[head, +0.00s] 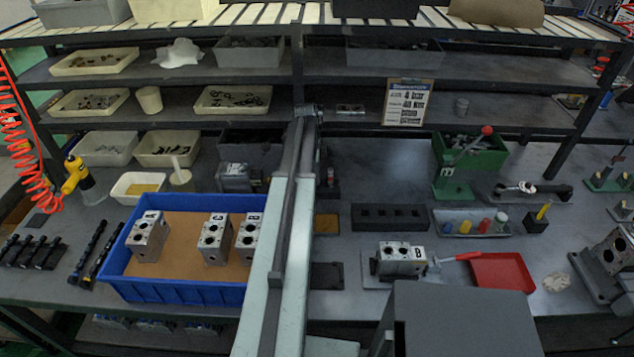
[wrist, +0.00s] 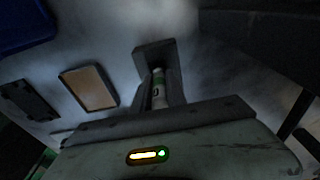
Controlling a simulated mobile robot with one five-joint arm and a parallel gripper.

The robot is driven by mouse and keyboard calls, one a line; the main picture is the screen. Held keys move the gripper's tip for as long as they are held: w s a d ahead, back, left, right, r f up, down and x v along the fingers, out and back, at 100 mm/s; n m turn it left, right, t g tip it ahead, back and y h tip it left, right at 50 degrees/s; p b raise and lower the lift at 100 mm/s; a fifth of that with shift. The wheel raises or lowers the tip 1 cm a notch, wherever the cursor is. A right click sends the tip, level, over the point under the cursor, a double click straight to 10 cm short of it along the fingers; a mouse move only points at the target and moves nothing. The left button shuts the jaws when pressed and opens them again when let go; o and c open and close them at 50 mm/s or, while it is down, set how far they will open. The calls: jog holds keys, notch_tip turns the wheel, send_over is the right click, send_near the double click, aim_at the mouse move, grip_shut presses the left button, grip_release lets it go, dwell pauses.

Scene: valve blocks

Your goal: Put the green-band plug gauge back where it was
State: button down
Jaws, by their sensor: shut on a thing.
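In the wrist view my gripper (wrist: 160,84) points away from the camera, with its two dark fingers closed around the plug gauge (wrist: 157,90). In the head view my arm runs up the middle and I cannot make out the fingers or the held gauge. A dark slotted block (head: 388,217) lies on the bench to the right of my arm.
A blue bin (head: 185,290) with several metal valve blocks stands left of my arm. Right of it are a valve block (head: 402,259), a red tray (head: 503,272), a grey tray (head: 470,222) of coloured plugs and a green press (head: 468,165). A tan pad (wrist: 89,87) lies left of my gripper.

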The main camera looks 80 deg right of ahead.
jog(key=shift+f, duration=0.75)
jog(key=c, duration=1.3)
grip_release()
jog(key=shift+r, duration=0.1)
jog(key=shift+c, duration=0.2)
notch_tip(320, 180, up, 12)
jog(key=w+p, duration=0.1)
jog(key=p, duration=1.1)
jog(key=shift+w+r, duration=0.15)
jog(key=shift+w, duration=0.05)
jog(key=shift+a, duration=0.1)
